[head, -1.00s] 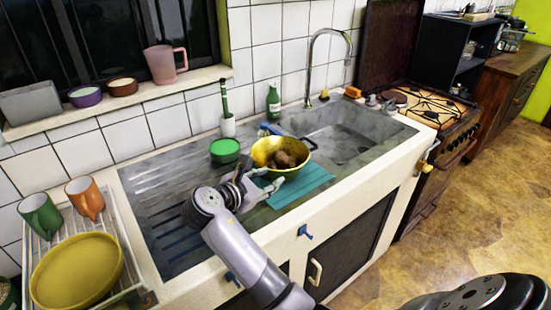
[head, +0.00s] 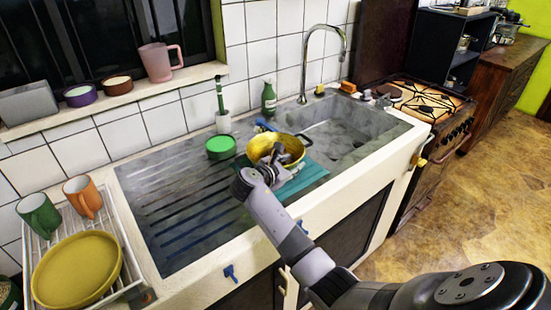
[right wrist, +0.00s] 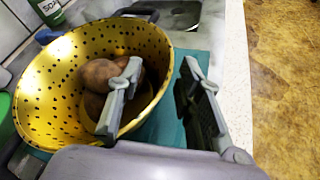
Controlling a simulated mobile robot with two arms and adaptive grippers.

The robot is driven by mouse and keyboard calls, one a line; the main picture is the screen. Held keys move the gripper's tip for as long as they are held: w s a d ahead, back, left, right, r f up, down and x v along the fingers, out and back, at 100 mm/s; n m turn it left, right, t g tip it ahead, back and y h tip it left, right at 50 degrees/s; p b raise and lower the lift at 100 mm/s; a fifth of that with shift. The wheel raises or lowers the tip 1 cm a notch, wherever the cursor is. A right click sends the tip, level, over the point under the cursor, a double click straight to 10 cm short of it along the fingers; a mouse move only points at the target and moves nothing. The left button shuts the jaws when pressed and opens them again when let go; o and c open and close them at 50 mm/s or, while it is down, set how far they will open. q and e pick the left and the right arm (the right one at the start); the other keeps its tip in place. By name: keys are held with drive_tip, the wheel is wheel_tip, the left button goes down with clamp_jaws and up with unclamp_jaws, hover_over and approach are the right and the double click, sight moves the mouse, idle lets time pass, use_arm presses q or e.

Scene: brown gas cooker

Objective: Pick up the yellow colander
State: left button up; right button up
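The yellow colander (head: 258,146) stands on the teal cloth at the left edge of the sink basin; it also shows, with dark holes, in the right wrist view (right wrist: 48,88). Brown round items like potatoes (right wrist: 98,75) lie inside it. My right gripper (head: 284,157) is at the colander's front right side and hides part of it. In the right wrist view my right gripper (right wrist: 162,95) is open, with one finger inside the bowl by the potatoes and the other outside. The rim runs between the fingers with a visible gap. My left gripper is not in view.
The teal cloth (head: 305,180) lies under the colander. A green round container (head: 221,147) stands close to its left, a green bottle (head: 269,99) behind. The tap (head: 325,32) rises over the sink basin (head: 350,135). The ribbed drainboard (head: 180,205) at left is clear.

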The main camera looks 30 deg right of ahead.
drive_tip(key=shift+d+f, duration=0.15)
drive_tip(key=shift+d, duration=0.05)
drive_tip(key=shift+c, duration=0.3)
drive_tip(key=shift+w, duration=0.1)
clamp_jaws()
